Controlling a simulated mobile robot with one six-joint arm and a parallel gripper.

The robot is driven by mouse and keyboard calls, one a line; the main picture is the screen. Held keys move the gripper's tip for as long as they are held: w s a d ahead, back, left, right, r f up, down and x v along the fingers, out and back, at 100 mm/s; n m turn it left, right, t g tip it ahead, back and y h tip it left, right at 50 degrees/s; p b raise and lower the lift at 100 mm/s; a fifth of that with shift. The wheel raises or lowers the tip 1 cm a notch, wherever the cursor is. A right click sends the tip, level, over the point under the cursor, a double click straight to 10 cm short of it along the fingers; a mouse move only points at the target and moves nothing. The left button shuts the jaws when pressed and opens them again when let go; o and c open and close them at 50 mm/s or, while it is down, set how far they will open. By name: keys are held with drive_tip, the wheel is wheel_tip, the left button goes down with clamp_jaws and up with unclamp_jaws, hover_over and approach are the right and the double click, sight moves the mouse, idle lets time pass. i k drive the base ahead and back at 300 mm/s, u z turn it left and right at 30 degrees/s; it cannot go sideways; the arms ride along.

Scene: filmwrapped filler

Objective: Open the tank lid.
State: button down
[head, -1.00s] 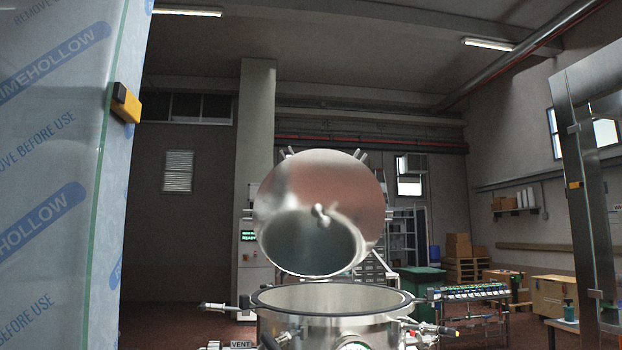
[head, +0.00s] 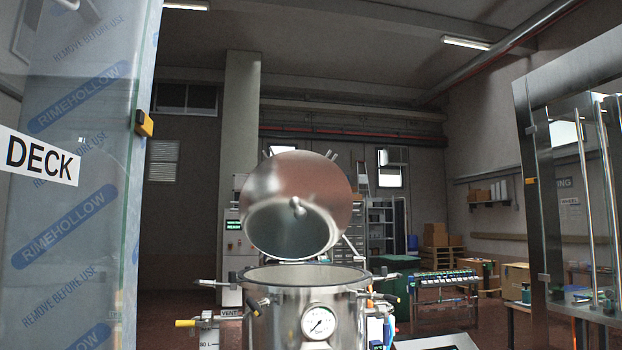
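The tank (head: 290,312) is a shiny steel vessel with a round pressure gauge (head: 318,322) on its front, low in the middle of the head view. Its lid (head: 308,180) stands raised and tilted back behind the rim, with its mirror-like inner face and a small central knob (head: 297,205) toward me. The tank's mouth (head: 305,274) is uncovered. Clamp handles stick out at both sides of the rim. My gripper is not in view.
A film-wrapped glass panel (head: 75,200) with a "DECK" sign (head: 38,158) fills the left side. A steel-framed glazed enclosure (head: 565,200) stands at the right. A rack of small items (head: 445,283) and cardboard boxes (head: 436,236) are behind the tank to the right.

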sight(294, 205)
drive_tip(key=z, duration=0.05)
drive_tip(key=i, duration=1)
drive_tip(key=z, duration=0.05)
